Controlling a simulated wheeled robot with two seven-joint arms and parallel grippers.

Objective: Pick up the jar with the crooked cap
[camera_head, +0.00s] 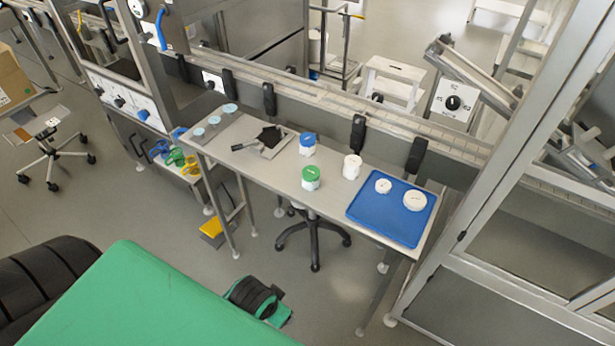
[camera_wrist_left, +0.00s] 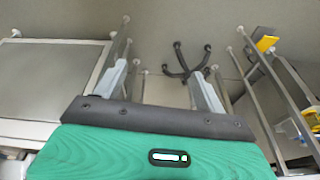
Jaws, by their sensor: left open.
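A blue-capped white jar (camera_head: 307,145) and a green-capped white jar (camera_head: 311,178) stand upright on the narrow metal table (camera_head: 272,182) in the head view. A white jar (camera_head: 352,167) stands just right of them. I cannot tell at this size which cap sits crooked. My left gripper (camera_wrist_left: 158,72) shows in the left wrist view with its two grey fingers spread and nothing between them. It faces the floor and stool legs, with no jar in that view. My right gripper is not in view.
A blue tray (camera_head: 358,212) with two round white pieces lies at the table's right end. A dark scoop-like tool (camera_head: 268,138) lies left of the jars, with small light-blue discs (camera_head: 213,119) beyond. A conveyor rail runs behind. A stool (camera_head: 313,240) stands below.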

